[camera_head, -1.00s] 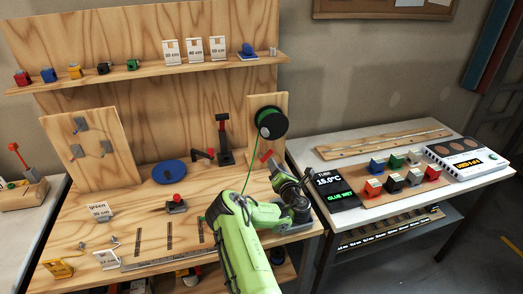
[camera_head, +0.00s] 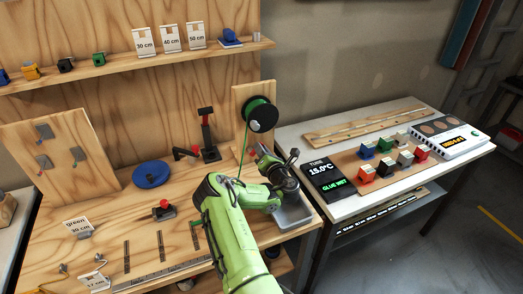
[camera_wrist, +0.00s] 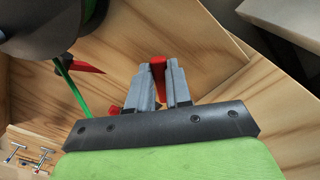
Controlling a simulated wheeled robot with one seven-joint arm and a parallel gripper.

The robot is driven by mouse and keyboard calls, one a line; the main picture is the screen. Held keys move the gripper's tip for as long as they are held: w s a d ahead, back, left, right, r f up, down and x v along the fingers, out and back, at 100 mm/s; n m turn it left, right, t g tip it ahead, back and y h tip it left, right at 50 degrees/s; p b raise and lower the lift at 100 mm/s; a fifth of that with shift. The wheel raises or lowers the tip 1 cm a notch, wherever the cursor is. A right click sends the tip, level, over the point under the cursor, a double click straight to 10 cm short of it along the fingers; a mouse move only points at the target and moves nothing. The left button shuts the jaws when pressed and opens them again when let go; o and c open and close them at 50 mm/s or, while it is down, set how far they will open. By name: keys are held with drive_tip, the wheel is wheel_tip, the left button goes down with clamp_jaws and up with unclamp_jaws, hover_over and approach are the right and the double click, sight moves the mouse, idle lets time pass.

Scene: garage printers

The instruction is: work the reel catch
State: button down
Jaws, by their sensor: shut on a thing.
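The reel (camera_head: 262,115) is black with green cord, mounted on an upright wooden board (camera_head: 240,100). A green cord (camera_head: 245,145) hangs down from it toward the bench. In the wrist view the reel (camera_wrist: 65,22) fills the top left corner. My gripper (camera_wrist: 160,82) is shut on a red lever (camera_wrist: 159,66), which looks like the reel catch, just below the reel. The lever's lower part is hidden between the fingers. A second red pointed piece (camera_wrist: 86,67) shows left of the fingers, by the cord. In the head view my gripper (camera_head: 262,155) sits below the reel and mostly hides the catch.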

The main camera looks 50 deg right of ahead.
drive_tip(key=shift+d+m, duration=0.1)
drive_tip(key=shift+m, duration=0.2)
drive_tip(key=m, duration=0.1)
drive_tip(key=m+p, duration=0.1)
drive_tip(key=f+m+p, duration=0.1)
drive_tip(key=shift+s+d+m, duration=0.3)
drive_tip(key=shift+m, duration=0.1)
drive_tip(key=shift+s+d+f+m+p, duration=0.1)
drive_tip(key=shift+f+m+p, duration=0.35)
drive_tip(key=shift+m, duration=0.65)
drive_tip(key=shift+d+f+m+p, duration=0.1)
drive_tip(key=shift+f+m+p, duration=0.35)
drive_tip(key=shift+m, duration=0.65)
drive_tip(key=shift+f, duration=0.1)
drive_tip(key=c, duration=1)
unclamp_jaws()
drive_tip(key=shift+c, duration=0.2)
